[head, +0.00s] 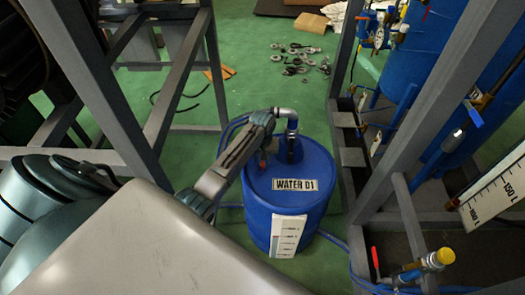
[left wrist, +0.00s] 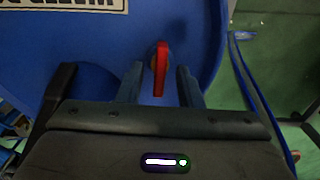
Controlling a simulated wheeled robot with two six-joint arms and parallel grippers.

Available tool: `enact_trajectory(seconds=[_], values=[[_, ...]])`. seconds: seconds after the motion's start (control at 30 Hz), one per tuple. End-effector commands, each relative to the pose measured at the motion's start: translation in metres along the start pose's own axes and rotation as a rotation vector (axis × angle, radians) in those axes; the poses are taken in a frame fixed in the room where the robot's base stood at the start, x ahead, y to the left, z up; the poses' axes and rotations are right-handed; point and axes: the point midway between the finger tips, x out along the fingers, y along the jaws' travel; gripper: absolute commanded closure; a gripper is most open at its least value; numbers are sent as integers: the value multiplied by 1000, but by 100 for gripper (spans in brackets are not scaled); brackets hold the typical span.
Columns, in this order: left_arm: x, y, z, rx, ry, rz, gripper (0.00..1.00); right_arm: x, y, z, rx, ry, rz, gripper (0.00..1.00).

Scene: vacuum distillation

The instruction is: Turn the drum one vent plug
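The blue drum (head: 318,172) labelled WATER D1 stands upright on the floor. Its vent plug (left wrist: 160,68) has a red handle and shows on the drum top in the left wrist view; in the head view only a small bit of red shows by the gripper. My left gripper (head: 264,158) is over the left part of the drum top. In the left wrist view its fingers (left wrist: 160,85) are open, one on each side of the red handle, with a gap on both sides. My right gripper is not in view.
Grey frame posts (head: 425,100) stand to the right and left. Blue hoses (left wrist: 250,75) run beside the drum. Loose metal parts (head: 300,57) lie on the green floor behind.

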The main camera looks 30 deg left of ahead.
Motion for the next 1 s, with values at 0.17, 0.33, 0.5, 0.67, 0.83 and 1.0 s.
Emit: enact_trajectory(seconds=[0.17,0.33,0.5,0.67,0.83,1.0], values=[[0,0,0,0,0,0,67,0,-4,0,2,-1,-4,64],[0,0,0,0,0,0,91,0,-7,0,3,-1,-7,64],[0,0,0,0,0,0,100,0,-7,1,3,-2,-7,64],[-1,0,0,-12,0,0,100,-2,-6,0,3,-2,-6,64],[-3,0,0,-63,-2,-1,100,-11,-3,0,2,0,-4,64],[-5,0,0,-169,-2,-1,100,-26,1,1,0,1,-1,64]])
